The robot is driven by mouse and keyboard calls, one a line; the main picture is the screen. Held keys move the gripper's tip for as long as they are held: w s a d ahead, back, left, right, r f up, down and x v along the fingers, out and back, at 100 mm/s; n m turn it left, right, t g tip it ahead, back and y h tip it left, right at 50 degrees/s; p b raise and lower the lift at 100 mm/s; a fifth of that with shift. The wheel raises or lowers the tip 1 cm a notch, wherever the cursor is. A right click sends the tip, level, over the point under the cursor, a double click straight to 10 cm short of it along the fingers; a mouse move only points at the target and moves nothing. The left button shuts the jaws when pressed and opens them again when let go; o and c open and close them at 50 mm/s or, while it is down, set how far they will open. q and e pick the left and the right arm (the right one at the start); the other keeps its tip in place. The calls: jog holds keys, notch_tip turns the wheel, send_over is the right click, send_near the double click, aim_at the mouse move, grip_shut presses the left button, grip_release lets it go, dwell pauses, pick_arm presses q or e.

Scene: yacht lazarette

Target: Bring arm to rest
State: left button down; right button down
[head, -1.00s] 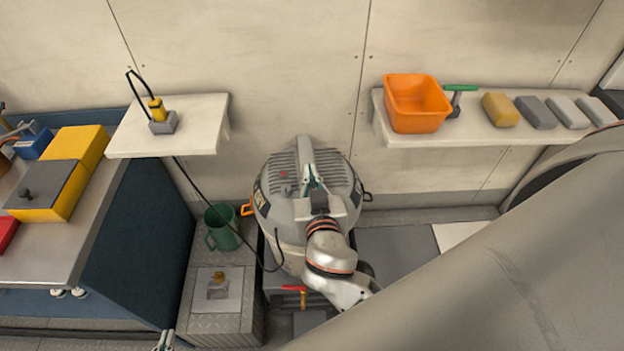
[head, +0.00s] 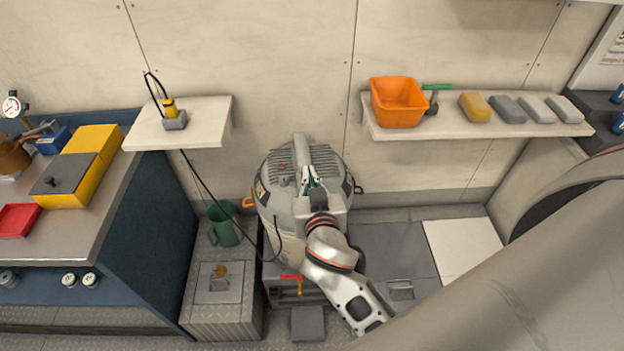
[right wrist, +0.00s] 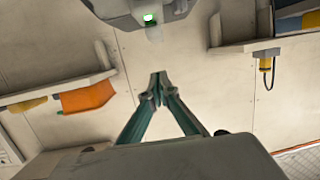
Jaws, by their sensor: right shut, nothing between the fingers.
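My right arm reaches up from the lower middle of the head view, in front of a grey drum-shaped machine (head: 277,212) with a ribbed lid. My right gripper (head: 308,170) is shut and empty, its green fingers over the lid in the picture. In the right wrist view the fingertips (right wrist: 158,76) meet, with nothing between them and the pale wall behind. My left gripper does not show in the head view now.
A right shelf holds an orange bin (head: 398,103), a yellow block (head: 475,107) and several grey blocks. A left shelf (head: 205,128) holds a yellow-grey device (head: 173,115) with a black cable. A green mug (head: 222,226) stands left of the machine. A counter (head: 75,215) fills the left side.

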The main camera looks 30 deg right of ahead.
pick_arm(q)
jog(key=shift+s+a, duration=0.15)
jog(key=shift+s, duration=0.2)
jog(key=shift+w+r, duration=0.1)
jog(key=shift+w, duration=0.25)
